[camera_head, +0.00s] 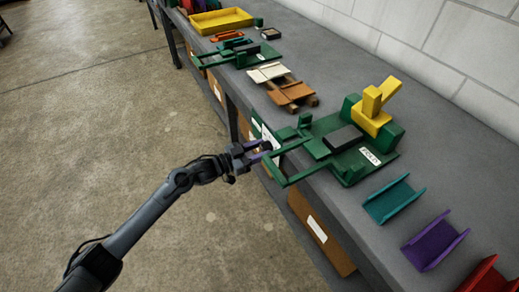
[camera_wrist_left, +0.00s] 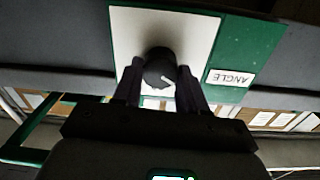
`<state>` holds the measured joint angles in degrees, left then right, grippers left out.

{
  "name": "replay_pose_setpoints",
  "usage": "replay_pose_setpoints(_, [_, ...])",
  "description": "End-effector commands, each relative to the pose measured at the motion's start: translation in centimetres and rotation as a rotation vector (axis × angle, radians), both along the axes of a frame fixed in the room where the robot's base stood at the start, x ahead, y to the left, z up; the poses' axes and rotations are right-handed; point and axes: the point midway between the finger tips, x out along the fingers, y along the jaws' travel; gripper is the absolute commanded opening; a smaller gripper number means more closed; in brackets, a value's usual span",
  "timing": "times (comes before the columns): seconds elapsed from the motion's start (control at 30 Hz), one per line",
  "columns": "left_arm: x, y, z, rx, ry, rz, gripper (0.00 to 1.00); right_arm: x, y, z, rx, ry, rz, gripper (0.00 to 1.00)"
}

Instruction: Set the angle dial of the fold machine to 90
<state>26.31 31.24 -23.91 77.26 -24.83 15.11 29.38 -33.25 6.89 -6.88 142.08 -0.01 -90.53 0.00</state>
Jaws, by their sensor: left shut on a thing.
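The fold machine (camera_head: 345,168) is green, with a yellow upright block (camera_head: 372,108), a dark slab on its bed and a "FOLD" label. In the left wrist view its front panel (camera_wrist_left: 262,45) bears a white plate (camera_wrist_left: 195,30) and an "ANGLE" label. The dark round angle dial (camera_wrist_left: 158,66) sits on that plate with a short white mark; no numbers are readable. My left gripper (camera_head: 262,149) is at the machine's bench-front side. Its two fingers (camera_wrist_left: 160,78) are shut on the dial, one on each side. The head view does not show the dial clearly. My right gripper is not in view.
A green frame bar (camera_head: 277,172) of the machine juts past the bench edge beside my left gripper. Teal (camera_head: 392,200), purple (camera_head: 434,243) and red channels lie to the right on the grey bench. Brown wooden pieces (camera_head: 290,91) and another green machine (camera_head: 238,55) stand farther back.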

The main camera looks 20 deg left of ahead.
Motion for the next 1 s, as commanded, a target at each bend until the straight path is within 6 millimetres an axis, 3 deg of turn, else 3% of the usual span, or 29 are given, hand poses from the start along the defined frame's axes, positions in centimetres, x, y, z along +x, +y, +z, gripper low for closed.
replay_pose_setpoints(0.27, [-0.04,-0.03,0.06,0.121,-0.103,-0.001,0.11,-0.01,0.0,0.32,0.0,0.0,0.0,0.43])
replay_pose_setpoints(1.0, [-0.16,-0.15,-0.13,0.65,-0.555,-0.001,0.11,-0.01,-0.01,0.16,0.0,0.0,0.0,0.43])
